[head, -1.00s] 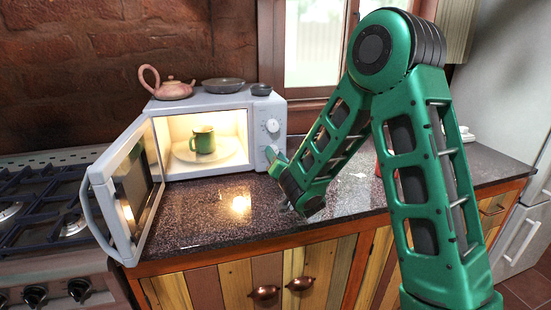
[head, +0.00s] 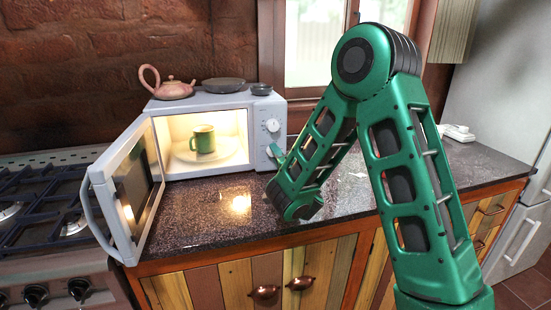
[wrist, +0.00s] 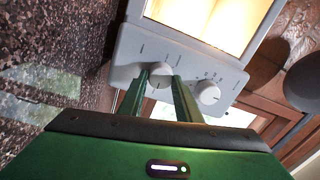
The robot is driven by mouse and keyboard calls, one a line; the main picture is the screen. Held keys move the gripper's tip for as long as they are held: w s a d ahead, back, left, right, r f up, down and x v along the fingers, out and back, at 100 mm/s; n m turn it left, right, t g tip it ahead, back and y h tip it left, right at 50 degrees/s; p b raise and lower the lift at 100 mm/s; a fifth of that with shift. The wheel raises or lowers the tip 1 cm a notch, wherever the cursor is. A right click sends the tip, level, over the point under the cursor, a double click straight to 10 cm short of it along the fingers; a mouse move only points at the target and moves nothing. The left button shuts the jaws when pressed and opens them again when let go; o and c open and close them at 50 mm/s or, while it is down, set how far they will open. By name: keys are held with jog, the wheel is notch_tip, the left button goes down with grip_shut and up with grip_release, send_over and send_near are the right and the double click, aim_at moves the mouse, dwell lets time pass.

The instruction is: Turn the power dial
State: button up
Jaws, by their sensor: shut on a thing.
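The white microwave (head: 205,101) stands on the counter with its door swung open to the left and a green mug (head: 203,139) inside. Its control panel has two round white dials. The upper dial (head: 272,126) is free in the head view and shows to the right in the wrist view (wrist: 208,93). The lower dial (wrist: 160,77) sits between the fingertips of my gripper (wrist: 161,80), which is shut on it. In the head view my gripper (head: 274,154) reaches the lower panel and hides that dial. I cannot read which dial is marked power.
The open microwave door (head: 128,190) juts out at left, beside the stove (head: 50,205). A pink teapot (head: 172,89) and dark bowls (head: 224,84) stand on the microwave. The dark countertop (head: 200,215) is clear in front of it.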

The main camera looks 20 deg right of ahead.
jog(key=shift+w+d+r+m, duration=0.1)
jog(key=shift+d+r+m, duration=0.1)
jog(key=shift+m, duration=0.1)
jog(key=o, duration=1)
jog(key=shift+o, duration=0.3)
jog(key=shift+f, duration=0.1)
jog(key=shift+a, duration=0.1)
